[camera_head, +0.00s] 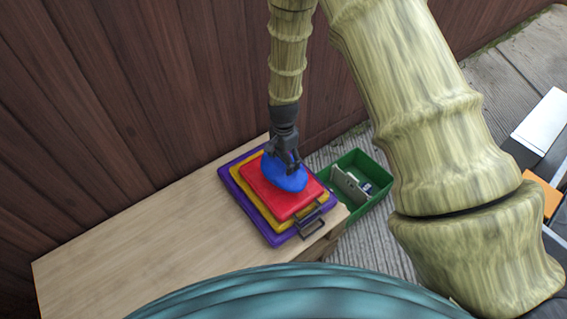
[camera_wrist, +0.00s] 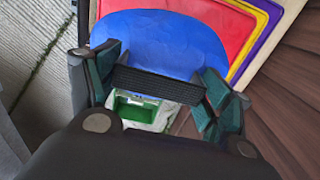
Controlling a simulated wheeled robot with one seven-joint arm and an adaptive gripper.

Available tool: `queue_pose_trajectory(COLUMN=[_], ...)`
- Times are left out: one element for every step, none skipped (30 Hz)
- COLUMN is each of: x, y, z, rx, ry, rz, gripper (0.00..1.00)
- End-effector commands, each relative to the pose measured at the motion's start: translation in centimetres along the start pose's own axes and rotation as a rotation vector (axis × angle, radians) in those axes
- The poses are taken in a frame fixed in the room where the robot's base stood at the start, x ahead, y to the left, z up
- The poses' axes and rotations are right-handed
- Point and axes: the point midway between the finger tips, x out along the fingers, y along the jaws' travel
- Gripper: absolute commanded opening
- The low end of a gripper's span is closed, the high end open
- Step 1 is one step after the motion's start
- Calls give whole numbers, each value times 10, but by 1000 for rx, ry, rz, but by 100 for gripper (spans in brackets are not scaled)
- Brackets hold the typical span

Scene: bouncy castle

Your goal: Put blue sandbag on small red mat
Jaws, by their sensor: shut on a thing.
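The blue sandbag (camera_head: 284,174) is a rounded blue lump over the small red mat (camera_head: 292,203). The red mat (camera_wrist: 225,22) shows around the bag's far edge. The bag appears on or just above the mat; I cannot tell whether it rests on it.
The red mat lies on a yellow mat (camera_head: 309,221) and a larger purple mat (camera_head: 279,238), stacked at the right end of a wooden table (camera_head: 150,250). A green bin (camera_head: 375,201) stands beyond the table's right edge. A brown plank wall (camera_head: 130,90) runs behind. The table's left part is clear.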

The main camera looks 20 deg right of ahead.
Motion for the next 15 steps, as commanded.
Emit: queue_pose_trajectory(x=[3,6,10,13,15,19,22,24,26,26,27,27,27,27,27], y=[0,0,0,0,0,0,0,0,0,0,0,0,0,0,0], z=[0,0,0,0,0,0,0,0,0,0,0,0,0,0,0], rx=[0,1,1,1,1,1,0,0,0,-1,-1,0,0,0,0], ry=[0,-1,-1,-1,-1,0,0,0,0,0,0,0,0,0,0], rz=[0,1,1,1,0,-1,-1,-1,-1,-1,-1,-2,-2,-2,-2], gripper=[8,8,8,8,8,8,8,8,8,8,8,8,8,8,8])
